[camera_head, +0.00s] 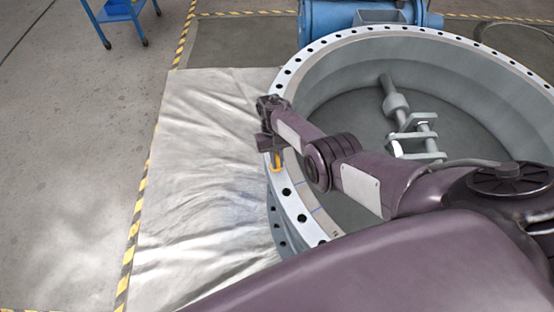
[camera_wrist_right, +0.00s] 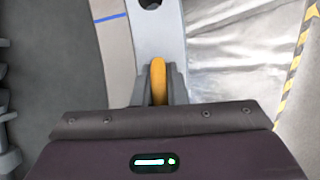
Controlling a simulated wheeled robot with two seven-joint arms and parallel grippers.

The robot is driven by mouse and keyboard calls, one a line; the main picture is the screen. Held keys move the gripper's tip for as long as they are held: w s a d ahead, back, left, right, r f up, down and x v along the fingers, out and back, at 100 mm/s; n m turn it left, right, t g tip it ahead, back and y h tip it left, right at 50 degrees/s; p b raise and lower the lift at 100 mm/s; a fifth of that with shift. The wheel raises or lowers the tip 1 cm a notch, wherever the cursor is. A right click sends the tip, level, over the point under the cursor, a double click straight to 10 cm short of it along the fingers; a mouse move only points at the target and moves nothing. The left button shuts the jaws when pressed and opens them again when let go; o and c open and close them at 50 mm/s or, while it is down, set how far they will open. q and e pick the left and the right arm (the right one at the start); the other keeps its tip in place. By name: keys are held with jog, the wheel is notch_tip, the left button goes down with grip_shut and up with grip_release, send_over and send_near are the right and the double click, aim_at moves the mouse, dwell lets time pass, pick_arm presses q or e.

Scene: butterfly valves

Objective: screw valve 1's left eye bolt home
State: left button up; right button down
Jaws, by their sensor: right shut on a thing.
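Valve 1 (camera_head: 305,229) is a large grey ring lying flat, its rim pierced by bolt holes. The orange eye bolt (camera_head: 277,165) stands at the left side of the rim. My right gripper (camera_head: 272,150) is over that spot, pointing down. In the right wrist view the eye bolt (camera_wrist_right: 158,80) sits between the two grey fingers (camera_wrist_right: 160,88), which are shut on it above the pale rim (camera_wrist_right: 160,38). The bolt's lower end is hidden, so I cannot tell how deep it sits. My left gripper is not in view.
Inside the ring are a shaft and brackets (camera_head: 415,137). A crumpled pale sheet (camera_head: 195,170) lies left of the valve, bordered by yellow-black tape (camera_head: 140,190). A blue machine (camera_head: 330,20) stands behind, and a blue cart (camera_head: 118,12) at the top left. The left floor is clear.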

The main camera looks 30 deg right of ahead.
aim_at(276, 153)
jog(key=c, duration=1.5)
grip_release()
jog(key=shift+o, duration=0.2)
jog(key=shift+p+v, duration=0.45)
jog(key=shift+v, duration=3.45)
jog(key=shift+a, duration=0.1)
